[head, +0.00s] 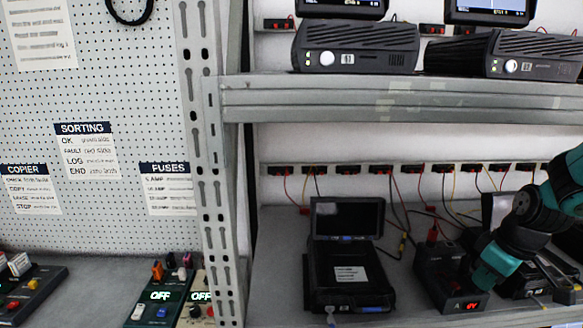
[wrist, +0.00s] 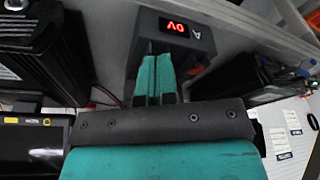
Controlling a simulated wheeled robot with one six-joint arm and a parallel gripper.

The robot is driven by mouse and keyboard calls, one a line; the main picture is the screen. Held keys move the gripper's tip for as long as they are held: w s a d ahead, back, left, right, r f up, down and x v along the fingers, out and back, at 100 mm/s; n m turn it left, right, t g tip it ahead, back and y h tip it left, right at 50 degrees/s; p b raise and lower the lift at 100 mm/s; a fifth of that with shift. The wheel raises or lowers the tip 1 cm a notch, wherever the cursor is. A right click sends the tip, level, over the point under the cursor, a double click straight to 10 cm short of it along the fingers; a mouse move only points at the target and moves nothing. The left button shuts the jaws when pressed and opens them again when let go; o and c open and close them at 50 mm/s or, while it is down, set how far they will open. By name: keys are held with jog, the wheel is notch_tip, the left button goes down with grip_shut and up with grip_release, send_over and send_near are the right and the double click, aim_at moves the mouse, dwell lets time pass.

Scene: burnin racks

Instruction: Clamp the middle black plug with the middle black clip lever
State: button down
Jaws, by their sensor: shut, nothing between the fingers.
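My gripper (head: 485,280) reaches in from the right of the head view, pointing down at a black box with a red display (head: 467,304). In the wrist view its teal fingers (wrist: 157,62) are together and hold nothing. They overlap the box (wrist: 200,45), whose display reads 0V beside a letter A; I cannot tell whether they touch it. A red plug or lever (head: 433,232) stands behind the box with wires around it. I cannot make out the middle black plug or the middle black clip lever in either view; the fingers and arm hide part of the box.
A small screen unit (head: 347,270) stands left of the box. A metal shelf beam (head: 400,98) runs above, with an upright post (head: 213,170) at left. Several wall sockets (head: 347,169) trail wires down behind the devices. A black finned case (wrist: 35,45) is close in the wrist view.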

jog(key=shift+w+a+p+v, duration=0.1)
jog(key=shift+w+p+v, duration=0.05)
jog(key=shift+p+v, duration=0.55)
jog(key=shift+w+a+p+v, duration=0.15)
jog(key=shift+p+v, duration=0.3)
jog(key=shift+v, duration=0.4)
jog(key=shift+w+a+p+v, duration=0.1)
jog(key=shift+w+p+v, duration=0.1)
jog(key=shift+p+v, duration=0.5)
jog(key=shift+d+r, duration=0.1)
jog(key=shift+r, duration=0.05)
jog(key=s+a+y+b, duration=0.2)
jog(key=s+a+b, duration=0.45)
jog(key=a, duration=0.65)
jog(key=s+a+g+b, duration=0.1)
jog(key=s+a+b, duration=0.2)
jog(key=s, duration=0.4)
jog(key=s+a+g+b, duration=0.1)
jog(key=s+a+b, duration=0.2)
jog(key=s+a, duration=0.3)
jog(key=s, duration=0.2)
jog(key=shift+s+a+f+n+y, duration=0.3)
jog(key=shift+f+y, duration=0.05)
jog(key=shift+y, duration=0.05)
